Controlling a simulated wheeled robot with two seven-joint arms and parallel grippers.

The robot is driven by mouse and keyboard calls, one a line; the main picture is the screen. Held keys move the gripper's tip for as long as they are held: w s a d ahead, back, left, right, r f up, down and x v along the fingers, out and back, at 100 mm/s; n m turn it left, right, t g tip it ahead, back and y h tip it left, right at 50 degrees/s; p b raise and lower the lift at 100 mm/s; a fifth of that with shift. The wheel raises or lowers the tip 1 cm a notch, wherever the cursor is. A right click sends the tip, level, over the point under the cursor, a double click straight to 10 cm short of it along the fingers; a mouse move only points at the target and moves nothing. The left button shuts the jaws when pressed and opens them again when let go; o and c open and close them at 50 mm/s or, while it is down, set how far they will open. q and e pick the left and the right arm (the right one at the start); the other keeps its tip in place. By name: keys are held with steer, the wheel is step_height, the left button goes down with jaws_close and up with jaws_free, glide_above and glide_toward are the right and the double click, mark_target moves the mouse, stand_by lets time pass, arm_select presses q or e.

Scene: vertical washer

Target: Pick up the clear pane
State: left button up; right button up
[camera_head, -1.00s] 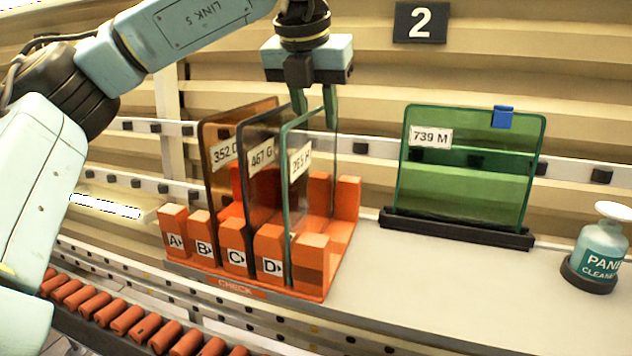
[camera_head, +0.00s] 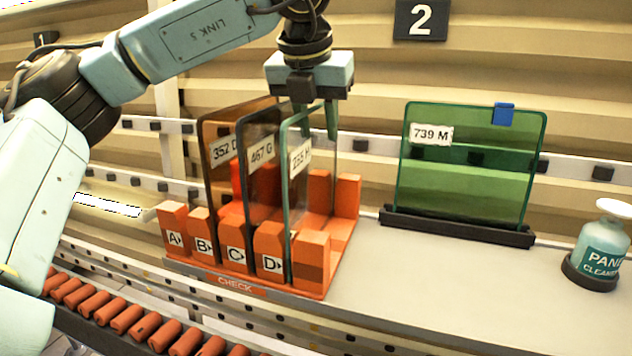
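The clear pane (camera_head: 301,195), with pale green edges and a white label at its upper left, stands upright in the orange rack (camera_head: 313,262), nearest slot block D. Behind it to the left stand a smoky grey pane (camera_head: 259,185) labelled 467 G and an amber pane (camera_head: 219,180) labelled 352. My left gripper (camera_head: 316,122) points down at the clear pane's top edge, its two green fingers apart. The fingers overlap the upper part of the pane in the picture; whether they touch it I cannot tell. My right gripper is not in view.
A green pane (camera_head: 470,185) labelled 739 M with a blue clip stands in a black holder (camera_head: 455,228) to the right. A pane cleaner bottle (camera_head: 600,250) is at the far right. The grey counter (camera_head: 430,290) between is clear. Orange rollers (camera_head: 120,318) run at lower left.

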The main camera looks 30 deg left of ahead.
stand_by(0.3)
arm_select(q)
jaws_close()
stand_by(0.8)
steer(key=shift+r, duration=0.1)
stand_by(0.4)
